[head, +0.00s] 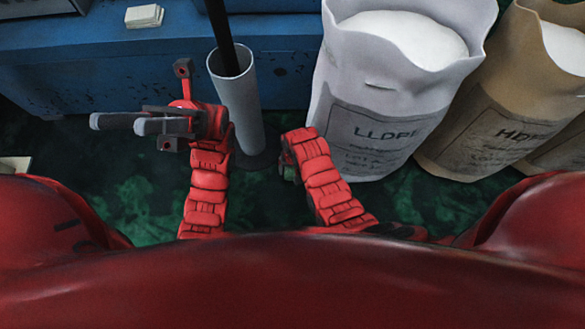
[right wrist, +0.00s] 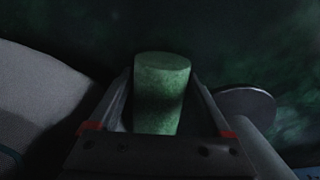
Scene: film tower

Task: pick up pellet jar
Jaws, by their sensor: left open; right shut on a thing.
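The pellet jar (right wrist: 162,85) is a mottled green cylinder in the right wrist view. It stands between the two fingers of my right gripper (right wrist: 160,100), which is shut on it. In the head view my right gripper (head: 287,165) is mostly hidden by its own red arm, low beside the white sack, and only a sliver of green shows there. My left gripper (head: 118,122) is open and empty at the left, its fingers pointing left in front of the blue cabinet.
A grey tube (head: 238,105) with a black pole in it stands between my arms on a round base (right wrist: 245,101). A white LLDPE sack (head: 375,110) and a brown HDPE sack (head: 490,115) stand right. A blue cabinet (head: 110,70) backs the left. The dark green floor is partly clear.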

